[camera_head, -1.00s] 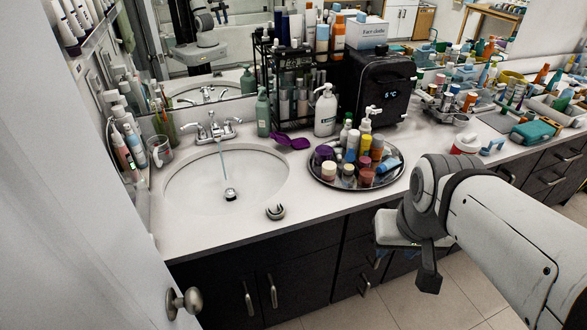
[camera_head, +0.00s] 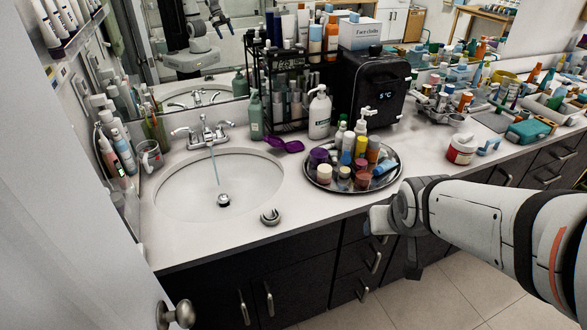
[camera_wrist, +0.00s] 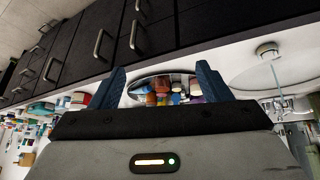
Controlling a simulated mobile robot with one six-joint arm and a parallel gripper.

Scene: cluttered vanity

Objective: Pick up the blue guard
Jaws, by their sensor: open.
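A small light-blue bracket-shaped piece, which looks like the blue guard (camera_head: 488,147), lies on the counter beside a white and red jar (camera_head: 461,149). My gripper (camera_head: 377,218) is at the counter's front edge, below the round tray and to the left of the blue piece, well apart from it. In the wrist view, my gripper's two dark-blue fingers (camera_wrist: 160,72) are spread wide with nothing held between them. The tray shows beyond the fingers, and I cannot clearly make out the blue piece there.
A round metal tray (camera_head: 397,170) holds several bottles and jars. A grey ring-like item (camera_head: 270,217) lies by the sink (camera_head: 175,190). A black box (camera_head: 370,90) and a rack stand behind. The counter right of the jar is crowded. Dark drawers (camera_head: 355,258) are below the counter.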

